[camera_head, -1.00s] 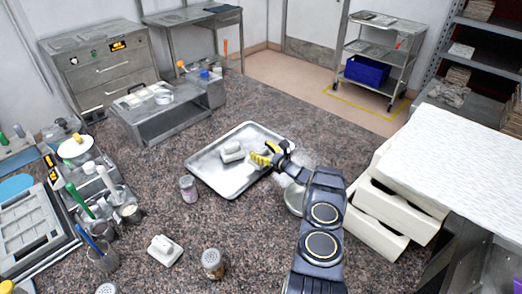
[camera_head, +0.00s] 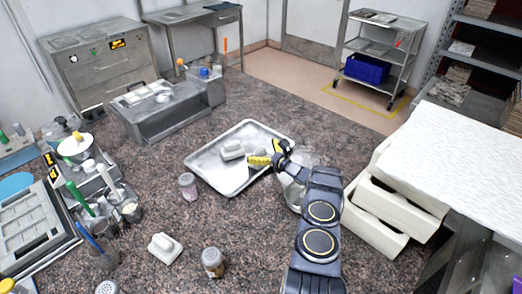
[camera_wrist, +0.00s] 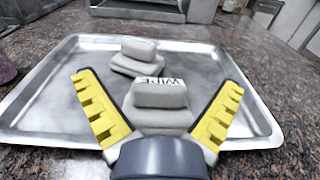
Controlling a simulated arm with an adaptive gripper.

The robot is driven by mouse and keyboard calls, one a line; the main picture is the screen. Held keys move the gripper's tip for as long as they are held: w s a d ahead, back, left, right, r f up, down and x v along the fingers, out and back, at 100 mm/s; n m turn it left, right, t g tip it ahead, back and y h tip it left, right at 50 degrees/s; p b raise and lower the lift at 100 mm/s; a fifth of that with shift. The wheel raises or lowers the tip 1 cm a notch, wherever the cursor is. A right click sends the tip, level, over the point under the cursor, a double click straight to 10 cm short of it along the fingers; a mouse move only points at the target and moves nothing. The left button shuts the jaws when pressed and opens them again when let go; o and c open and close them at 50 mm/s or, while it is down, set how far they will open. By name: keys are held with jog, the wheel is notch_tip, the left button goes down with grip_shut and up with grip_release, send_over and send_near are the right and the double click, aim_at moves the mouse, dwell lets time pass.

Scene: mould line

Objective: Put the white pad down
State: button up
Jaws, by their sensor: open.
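My gripper (camera_wrist: 160,112) is open, with its yellow fingers spread apart over the near part of the metal tray (camera_wrist: 45,105). In the wrist view a whitish pad (camera_wrist: 160,118) with a raised grip marked "WIPE" stands between the fingers, with a gap on each side. It appears to rest on the tray. A second similar pad (camera_wrist: 135,57) lies on the tray just beyond it. In the head view one tray pad (camera_head: 232,150) shows left of my gripper (camera_head: 269,153); the fingers and wrist hide the other pad.
Another white pad (camera_head: 165,247) lies on the speckled counter at the front. Shaker jars (camera_head: 188,186) (camera_head: 212,262) stand near the tray. A metal stand (camera_head: 165,118) is behind the tray.

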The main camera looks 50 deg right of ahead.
jog(key=shift+s+r, duration=0.1)
jog(key=shift+r, duration=0.35)
jog(key=s, duration=0.3)
jog(key=shift+r, duration=0.1)
notch_tip(320, 180, up, 7)
jog(key=shift+f, duration=0.2)
